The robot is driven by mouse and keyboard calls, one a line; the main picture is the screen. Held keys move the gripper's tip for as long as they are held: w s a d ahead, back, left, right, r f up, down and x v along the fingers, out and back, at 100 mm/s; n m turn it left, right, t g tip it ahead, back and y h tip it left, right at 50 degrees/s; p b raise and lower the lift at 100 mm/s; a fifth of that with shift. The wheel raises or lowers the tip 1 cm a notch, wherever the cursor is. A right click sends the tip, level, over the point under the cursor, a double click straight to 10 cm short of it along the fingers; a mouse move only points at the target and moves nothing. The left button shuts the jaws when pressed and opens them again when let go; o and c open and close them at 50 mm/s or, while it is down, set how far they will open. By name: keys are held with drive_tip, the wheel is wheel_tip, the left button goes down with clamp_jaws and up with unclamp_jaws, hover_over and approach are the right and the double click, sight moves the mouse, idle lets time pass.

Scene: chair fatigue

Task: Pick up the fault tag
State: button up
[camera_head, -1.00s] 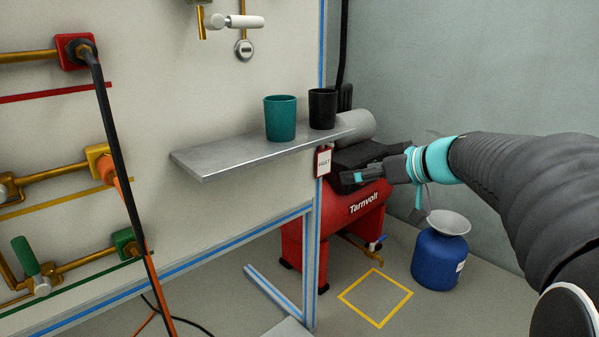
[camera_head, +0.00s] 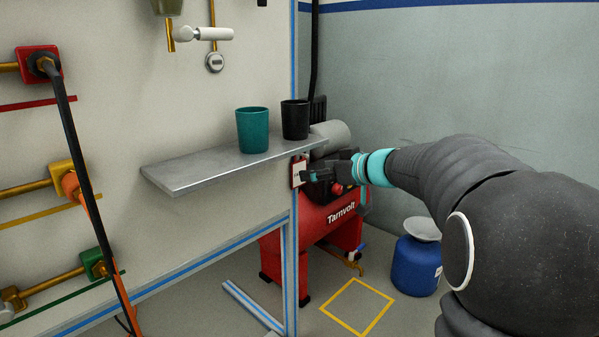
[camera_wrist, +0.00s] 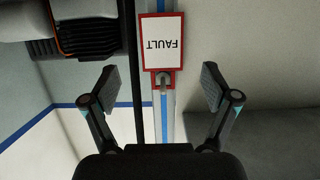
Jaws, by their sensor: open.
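The fault tag (camera_wrist: 161,42) is a white card with a red border and the word FAULT. It appears upside down in the wrist view and hangs from a small metal hook (camera_wrist: 163,82) on the blue-striped frame post. In the head view the tag (camera_head: 297,172) is at the right end of the shelf, partly covered by my gripper. My gripper (camera_wrist: 156,88) is open and empty, with one finger on each side of the post in the wrist view. The tag lies between and beyond the fingertips. I cannot tell whether a finger touches it.
A metal shelf (camera_head: 190,176) beside the tag holds a teal cup (camera_head: 252,131) and a black cup (camera_head: 295,120). A red compressor (camera_head: 325,228) stands behind the post. A blue canister (camera_head: 415,265) and a yellow floor square (camera_head: 358,308) are to the right.

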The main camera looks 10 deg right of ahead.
sight(299, 168)
drive_tip(key=x, duration=0.5)
drive_tip(key=shift+s+f, duration=0.15)
drive_tip(key=c, duration=0.9)
